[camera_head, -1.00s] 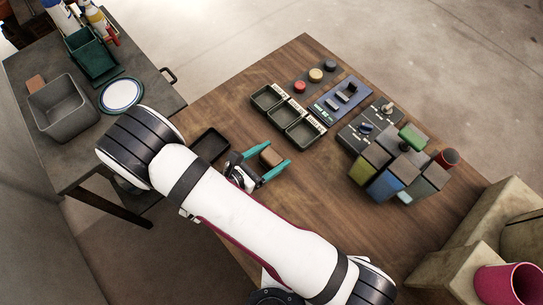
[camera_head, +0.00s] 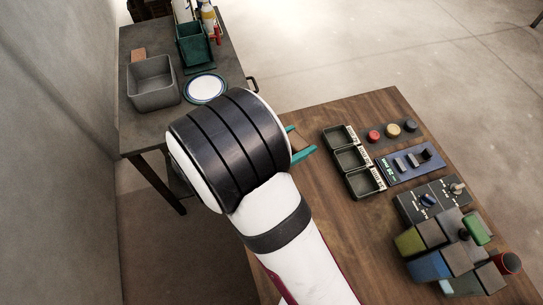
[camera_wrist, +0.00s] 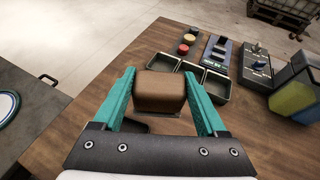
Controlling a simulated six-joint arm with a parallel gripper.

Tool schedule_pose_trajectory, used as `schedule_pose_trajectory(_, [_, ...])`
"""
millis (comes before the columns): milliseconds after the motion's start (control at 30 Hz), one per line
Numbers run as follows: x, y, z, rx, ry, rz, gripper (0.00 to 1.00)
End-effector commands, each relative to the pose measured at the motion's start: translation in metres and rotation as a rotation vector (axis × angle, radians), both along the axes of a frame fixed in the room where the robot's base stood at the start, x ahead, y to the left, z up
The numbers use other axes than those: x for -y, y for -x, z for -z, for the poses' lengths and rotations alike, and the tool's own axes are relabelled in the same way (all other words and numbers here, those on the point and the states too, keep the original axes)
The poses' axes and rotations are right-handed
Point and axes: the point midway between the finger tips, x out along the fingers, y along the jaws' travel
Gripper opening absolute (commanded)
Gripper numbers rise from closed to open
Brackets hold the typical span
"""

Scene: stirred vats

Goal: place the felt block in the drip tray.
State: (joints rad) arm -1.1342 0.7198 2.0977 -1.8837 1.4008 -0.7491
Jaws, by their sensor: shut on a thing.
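The brown felt block (camera_wrist: 160,92) is held between the teal fingers of my gripper (camera_wrist: 162,88) in the wrist view, seemingly above the wooden table. In the head view only the teal tips of my gripper (camera_head: 303,149) show past my arm, and the block is hidden. A black shape (camera_wrist: 134,126) below the block in the wrist view looks like the drip tray, mostly covered by the block and gripper. My arm hides the tray in the head view.
Three dark open compartments (camera_head: 351,158) stand on the wooden table (camera_head: 340,225), with buttons, switch panels and coloured containers (camera_head: 430,265) to their right. A metal side table (camera_head: 150,120) at upper left holds a grey bin (camera_head: 153,96), a plate (camera_head: 206,88) and a green bin (camera_head: 194,58).

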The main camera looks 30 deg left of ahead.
Motion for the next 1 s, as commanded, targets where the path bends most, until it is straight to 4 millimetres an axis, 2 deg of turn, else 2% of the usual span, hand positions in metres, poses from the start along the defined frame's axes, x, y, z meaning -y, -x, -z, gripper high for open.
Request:
schedule_pose_trajectory(33, [-0.016, 0.003, 0.011, -0.001, 0.002, -0.004, 0.16])
schedule_pose_trajectory(100, [-0.036, 0.007, 0.023, 0.0, 0.001, -0.001, 0.16])
schedule_pose_trajectory(200, [-0.056, 0.012, 0.035, 0.0, 0.0, 0.0, 0.16])
schedule_pose_trajectory(300, [-0.065, 0.014, 0.043, 0.0, 0.0, 0.001, 0.16])
schedule_pose_trajectory(500, [-0.067, 0.014, 0.079, -0.001, 0.002, 0.002, 0.16])
schedule_pose_trajectory(1000, [-0.066, 0.014, 0.089, -0.001, 0.001, 0.003, 0.16])
